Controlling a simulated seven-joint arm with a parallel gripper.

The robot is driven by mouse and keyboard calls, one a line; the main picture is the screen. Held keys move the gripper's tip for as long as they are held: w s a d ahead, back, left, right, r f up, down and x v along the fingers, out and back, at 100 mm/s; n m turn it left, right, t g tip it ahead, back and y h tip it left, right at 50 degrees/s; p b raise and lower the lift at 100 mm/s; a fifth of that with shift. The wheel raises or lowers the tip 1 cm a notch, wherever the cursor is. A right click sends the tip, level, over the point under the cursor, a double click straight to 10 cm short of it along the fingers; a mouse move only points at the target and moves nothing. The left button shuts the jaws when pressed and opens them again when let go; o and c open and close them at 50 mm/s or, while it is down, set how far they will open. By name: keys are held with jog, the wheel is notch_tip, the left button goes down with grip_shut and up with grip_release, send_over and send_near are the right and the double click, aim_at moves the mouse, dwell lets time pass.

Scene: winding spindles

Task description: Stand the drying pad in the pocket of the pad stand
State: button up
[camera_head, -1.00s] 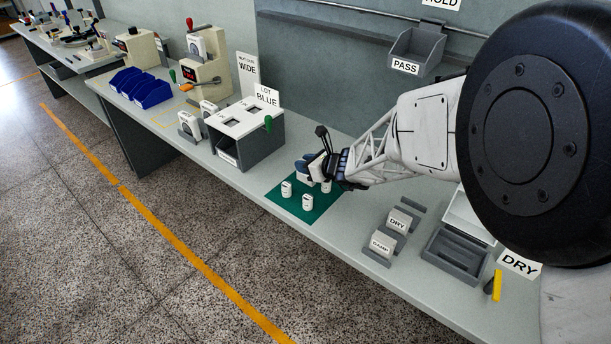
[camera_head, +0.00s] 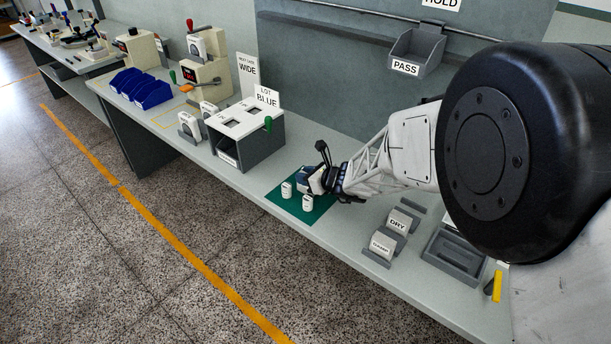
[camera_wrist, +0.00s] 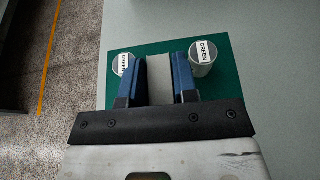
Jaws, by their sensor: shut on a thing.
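My gripper (camera_head: 308,182) is low over the green mat, its jaws closed on a pale flat slab. In the wrist view, the slab (camera_wrist: 159,80) sits between the two blue fingers (camera_wrist: 158,82); it looks like the drying pad, but its face is hidden. Grey holders with cards reading DRY (camera_head: 398,223) and what looks like DAMP (camera_head: 381,245) stand on the bench to the right of the gripper. They appear to be the pad stand, though I cannot tell which pocket is empty.
White cylinders stand on the green mat (camera_wrist: 236,88); one (camera_wrist: 203,58) labelled GREEN is close beside the right finger, another (camera_wrist: 122,65) beside the left. A grey tray (camera_head: 452,262) is right of the holders. A white-topped box (camera_head: 245,130) is left of the mat.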

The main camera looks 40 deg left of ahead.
jog(key=shift+f, duration=0.1)
jog(key=o, duration=0.9)
jog(key=shift+r, duration=0.2)
jog(key=v, duration=1.2)
dwell(0.6)
